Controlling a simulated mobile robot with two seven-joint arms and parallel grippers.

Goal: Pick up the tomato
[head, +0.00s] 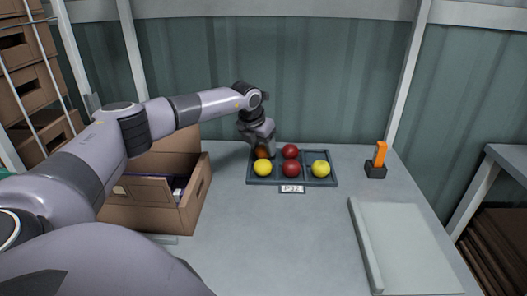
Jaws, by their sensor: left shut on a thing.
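A dark tray (320,183) on the table holds several tomatoes in its compartments. A red tomato (290,151) sits in the back middle one, and another red tomato (291,169) in the front middle. A yellow tomato (263,168) is front left and a second yellow tomato (321,169) is front right. My left gripper (262,151) points down over the back left compartment, shut on an orange-red tomato (262,153). The fingers partly hide this tomato, and I cannot tell whether it still touches the tray. My right gripper is not in view.
An open cardboard box (190,205) stands left of the tray. An orange-handled tool in a dark holder (376,170) stands to the right. A pale board (405,245) lies at the front right. The table between box and board is clear.

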